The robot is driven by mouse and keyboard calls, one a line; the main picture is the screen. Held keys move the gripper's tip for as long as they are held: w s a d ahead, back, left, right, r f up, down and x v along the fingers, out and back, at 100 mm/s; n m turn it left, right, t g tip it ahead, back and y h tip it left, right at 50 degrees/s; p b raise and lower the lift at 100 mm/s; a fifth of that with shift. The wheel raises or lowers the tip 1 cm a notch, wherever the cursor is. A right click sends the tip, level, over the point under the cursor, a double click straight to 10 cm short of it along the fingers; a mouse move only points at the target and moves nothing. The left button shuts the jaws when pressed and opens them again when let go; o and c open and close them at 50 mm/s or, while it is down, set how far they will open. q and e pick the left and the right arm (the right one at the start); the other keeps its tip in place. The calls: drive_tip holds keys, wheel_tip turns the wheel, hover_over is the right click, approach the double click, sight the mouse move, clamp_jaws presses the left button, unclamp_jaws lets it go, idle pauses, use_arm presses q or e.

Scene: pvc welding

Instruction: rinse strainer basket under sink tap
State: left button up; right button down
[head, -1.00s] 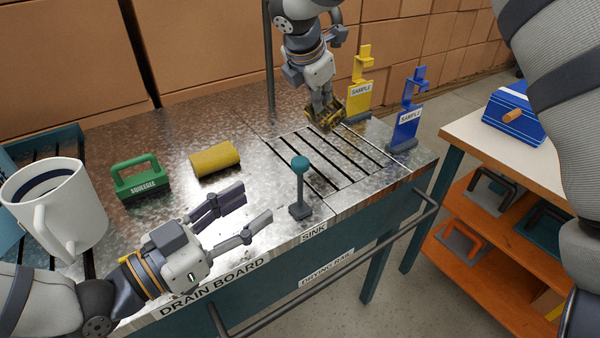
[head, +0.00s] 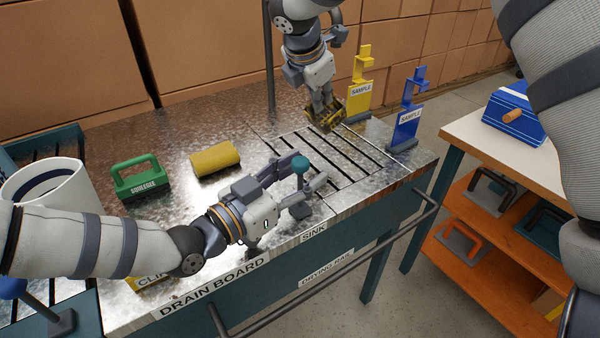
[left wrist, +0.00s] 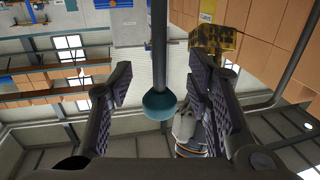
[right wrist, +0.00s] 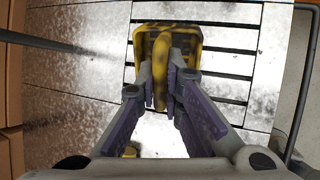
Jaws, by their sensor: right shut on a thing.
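The yellow, dark-smudged strainer basket (head: 327,120) is over the far side of the slatted sink area (head: 352,172). My right gripper (head: 325,101) is shut on its yellow handle (right wrist: 188,88), and the basket shows beyond the fingers in the right wrist view. An upright lever with a teal knob (head: 300,164) stands at the sink's near left edge. My left gripper (head: 309,171) is open, with its fingers on either side of the lever. The left wrist view shows the knob (left wrist: 158,106) between the spread fingers, apparently with gaps. A tall grey pipe (head: 269,60) rises behind the sink; its top is out of view.
Yellow (head: 360,90) and blue (head: 408,125) sample stands are at the sink's far right. A railing (head: 330,268) runs along the front.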

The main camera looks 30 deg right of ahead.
use_arm(q)
clamp_jaws()
drive_tip(key=shift+s+m, duration=0.35)
drive_tip(key=shift+m, duration=0.15)
drive_tip(key=shift+o, duration=0.8)
unclamp_jaws()
drive_tip(key=v, duration=1.2)
drive_tip(key=shift+c, duration=0.2)
